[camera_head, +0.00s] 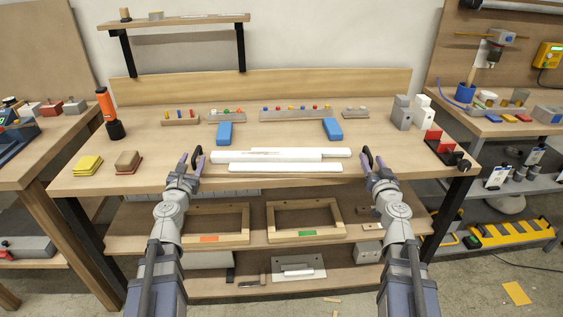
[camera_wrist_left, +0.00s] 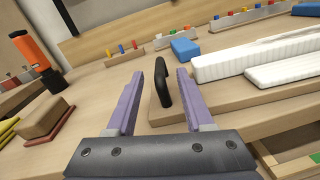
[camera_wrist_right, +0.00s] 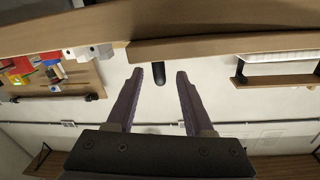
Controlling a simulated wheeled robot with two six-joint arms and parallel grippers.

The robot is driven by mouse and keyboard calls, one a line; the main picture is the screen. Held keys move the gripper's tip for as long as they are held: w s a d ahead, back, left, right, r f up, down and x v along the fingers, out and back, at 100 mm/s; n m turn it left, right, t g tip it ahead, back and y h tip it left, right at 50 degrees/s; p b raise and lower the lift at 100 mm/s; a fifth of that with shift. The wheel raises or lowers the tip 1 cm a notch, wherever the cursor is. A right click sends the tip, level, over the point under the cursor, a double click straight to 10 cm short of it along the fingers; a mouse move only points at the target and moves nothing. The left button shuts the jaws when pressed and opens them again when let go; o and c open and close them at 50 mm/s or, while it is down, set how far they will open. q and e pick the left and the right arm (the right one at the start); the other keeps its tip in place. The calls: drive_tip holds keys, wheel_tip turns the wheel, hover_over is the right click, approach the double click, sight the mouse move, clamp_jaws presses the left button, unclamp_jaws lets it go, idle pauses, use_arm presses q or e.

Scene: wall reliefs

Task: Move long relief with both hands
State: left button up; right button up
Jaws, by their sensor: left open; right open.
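A long white ribbed relief (camera_head: 282,155) lies across the front of the workbench (camera_head: 150,150), with a thinner white strip (camera_head: 285,168) in front of it. Both also show in the left wrist view, where the relief (camera_wrist_left: 262,55) is at the right. A black handle (camera_head: 199,156) stands at the left end and another black handle (camera_head: 367,157) at the right. My left gripper (camera_head: 191,162) is open, with the left handle (camera_wrist_left: 163,84) between or just beyond its fingers. My right gripper (camera_head: 373,165) is open, with the right handle (camera_wrist_right: 158,73) between its fingertips. Contact cannot be told.
Two blue blocks (camera_head: 225,133) (camera_head: 332,129) stand behind the relief. Peg boards (camera_head: 300,114) line the back. An orange-and-black tool (camera_head: 109,113), yellow pads (camera_head: 88,166) and a brown block (camera_head: 128,161) are at left. Grey blocks (camera_head: 402,112) and a red holder (camera_head: 440,148) are at right.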

sight(196, 150)
use_arm(q)
drive_tip(key=w, duration=0.4)
drive_tip(key=shift+w, duration=0.35)
use_arm(e)
drive_tip(key=w, duration=0.4)
drive_tip(key=shift+w, duration=0.35)
use_arm(q)
clamp_jaws()
use_arm(e)
clamp_jaws()
